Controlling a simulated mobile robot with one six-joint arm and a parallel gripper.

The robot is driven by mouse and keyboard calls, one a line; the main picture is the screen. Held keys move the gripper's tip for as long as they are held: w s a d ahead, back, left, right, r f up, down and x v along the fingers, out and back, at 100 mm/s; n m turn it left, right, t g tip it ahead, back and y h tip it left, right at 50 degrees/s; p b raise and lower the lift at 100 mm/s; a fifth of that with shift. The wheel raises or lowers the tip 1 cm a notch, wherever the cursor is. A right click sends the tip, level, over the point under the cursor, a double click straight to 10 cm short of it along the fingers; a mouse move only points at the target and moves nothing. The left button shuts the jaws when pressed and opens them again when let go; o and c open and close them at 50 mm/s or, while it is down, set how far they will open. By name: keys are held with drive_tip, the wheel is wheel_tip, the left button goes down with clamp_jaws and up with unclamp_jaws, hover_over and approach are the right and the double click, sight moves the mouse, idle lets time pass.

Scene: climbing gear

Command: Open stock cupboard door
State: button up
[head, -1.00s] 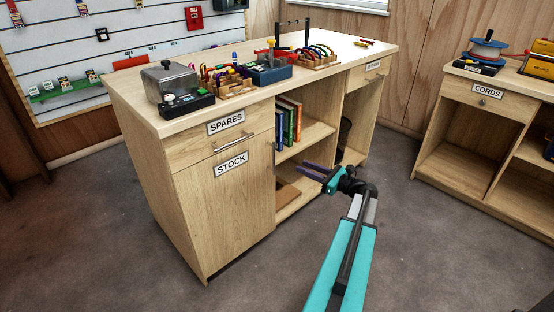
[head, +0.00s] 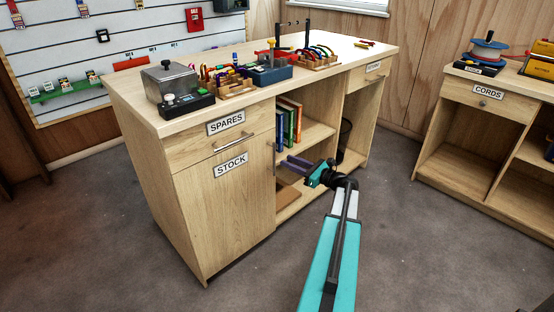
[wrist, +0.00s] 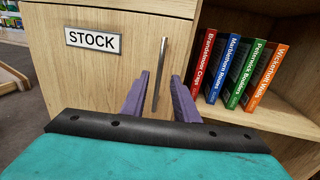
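The stock cupboard door (head: 228,215) is shut, below the SPARES drawer, with a STOCK label (head: 231,165) near its top. It also shows in the wrist view (wrist: 105,75). Its upright metal bar handle (wrist: 160,72) is at the door's right edge; in the head view the handle (head: 274,158) shows as a thin bar. My gripper (head: 285,165) points at the handle from the right. In the wrist view its purple fingers (wrist: 157,95) are open, and the handle appears between them. I cannot tell exactly how far the tips are from it.
Several upright books (wrist: 238,68) stand on the open shelf (head: 305,133) right of the door. The SPARES drawer (head: 222,138) with its bar handle is above. The grey floor (head: 130,215) before and left of the cupboard is clear.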

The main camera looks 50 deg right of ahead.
drive_tip(key=w, duration=0.6)
drive_tip(key=shift+w+a+b, duration=0.2)
drive_tip(key=shift+a+b, duration=0.1)
drive_tip(key=shift+a, duration=0.1)
drive_tip(key=shift+c, duration=0.4)
